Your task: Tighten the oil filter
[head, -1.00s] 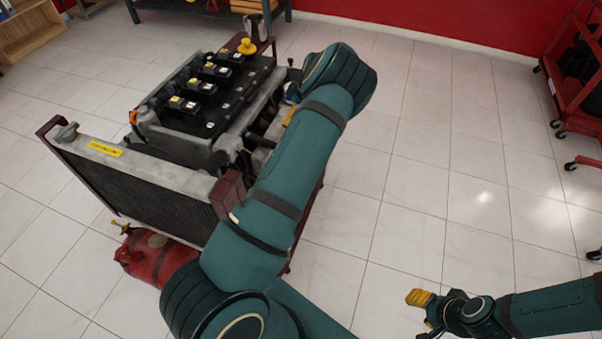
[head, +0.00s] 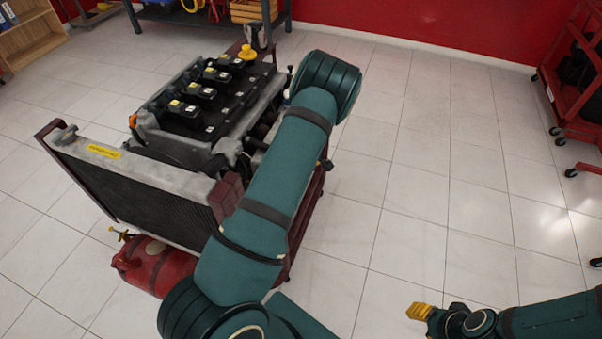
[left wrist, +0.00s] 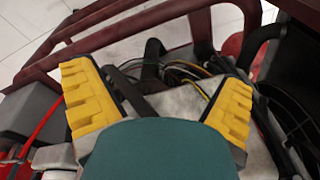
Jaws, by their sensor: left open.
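The engine (head: 215,95) stands on a dark red wheeled frame, with black coils and a yellow cap on top. My left arm reaches along its right side, and the arm hides my left gripper in the head view. In the left wrist view, my left gripper (left wrist: 158,80) has its two yellow fingers wide apart, with nothing held between them. Beyond them are a grey metal surface (left wrist: 180,102), dark hoses and thin wires. I cannot make out the oil filter in either view. My right gripper (head: 418,311) is at the lower right over open floor; its finger gap does not show.
A radiator (head: 130,185) fronts the engine, with a red tank (head: 158,268) below it. Dark red frame bars (left wrist: 130,32) cross the top of the left wrist view. A red cart (head: 572,110) stands at the far right. The tiled floor between is clear.

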